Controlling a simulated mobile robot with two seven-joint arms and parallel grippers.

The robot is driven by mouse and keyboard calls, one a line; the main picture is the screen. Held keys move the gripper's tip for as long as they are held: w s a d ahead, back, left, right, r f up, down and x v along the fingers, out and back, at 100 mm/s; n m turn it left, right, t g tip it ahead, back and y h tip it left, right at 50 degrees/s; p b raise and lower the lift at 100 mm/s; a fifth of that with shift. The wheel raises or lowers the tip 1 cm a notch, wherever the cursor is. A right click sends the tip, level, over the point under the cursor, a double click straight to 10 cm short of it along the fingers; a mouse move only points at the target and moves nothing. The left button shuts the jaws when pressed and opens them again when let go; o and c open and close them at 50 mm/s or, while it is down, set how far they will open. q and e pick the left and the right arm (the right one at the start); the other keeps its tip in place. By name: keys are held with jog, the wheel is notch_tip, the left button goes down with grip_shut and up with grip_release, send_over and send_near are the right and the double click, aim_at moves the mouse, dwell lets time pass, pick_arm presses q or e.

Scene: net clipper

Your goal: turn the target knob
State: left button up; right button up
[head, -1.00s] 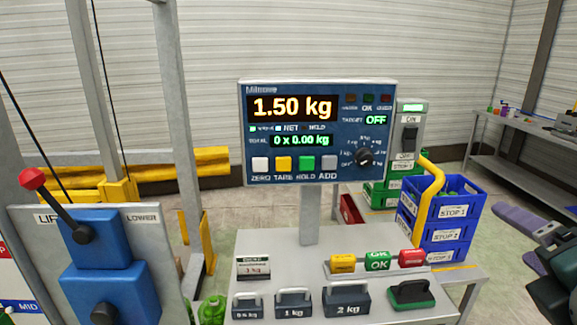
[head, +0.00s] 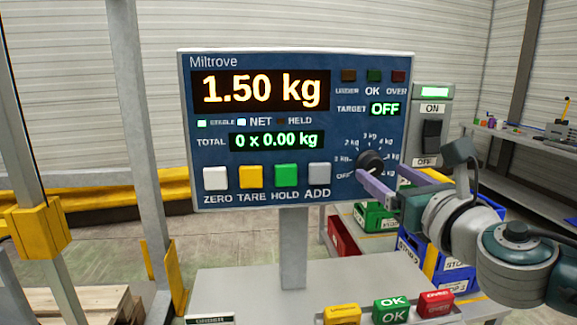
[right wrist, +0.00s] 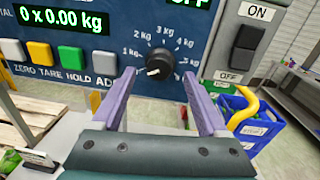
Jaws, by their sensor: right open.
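The target knob (head: 371,163) is a round black dial at the lower right of the scale's blue panel (head: 345,112), with kg marks around it. The small TARGET display (head: 385,109) reads OFF. In the right wrist view the knob (right wrist: 160,60) has a pale pointer mark aimed to the lower left. My right gripper (head: 382,190) is open in front of the knob. In the right wrist view its two purple fingers (right wrist: 155,90) are spread to either side of the knob, which lies farther off between them; I see no contact. My left gripper is not in view.
The main display (head: 261,90) reads 1.50 kg. Coloured buttons (head: 286,177) sit left of the knob. An ON/OFF switch box (head: 432,125) stands just right of the panel. Blue bins (right wrist: 248,125) are behind at right. Yellow, green and red blocks (head: 391,311) are on the table below.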

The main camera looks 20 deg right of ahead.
aim_at(376, 168)
jog(key=shift+w+d, duration=0.15)
jog(key=shift+w, duration=0.65)
jog(key=shift+w+d, duration=0.1)
jog(key=shift+w, duration=0.7)
grip_shut()
